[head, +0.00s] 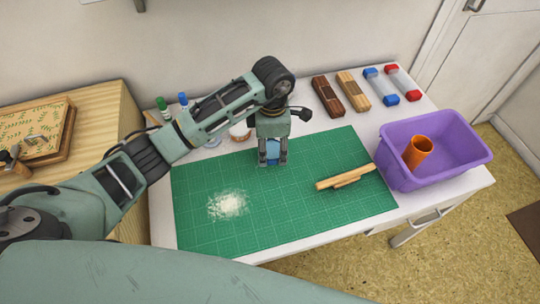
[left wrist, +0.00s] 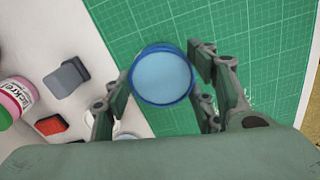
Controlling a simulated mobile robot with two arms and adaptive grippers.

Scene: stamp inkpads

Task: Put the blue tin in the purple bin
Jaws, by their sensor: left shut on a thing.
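The blue tin (left wrist: 162,76) shows in the left wrist view as a round blue lid with a darker rim, between the fingers of my left gripper (left wrist: 160,100). In the head view the blue tin (head: 272,150) is partly hidden between the fingers of my left gripper (head: 272,158), which points down over the far part of the green mat. The gripper is shut on the tin. Whether the tin touches the mat is hard to tell. The purple bin (head: 441,174) stands at the right end of the table with an orange cup (head: 418,152) in it. My right gripper is out of view.
A pink-labelled bottle (left wrist: 17,97) stands left in the wrist view.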

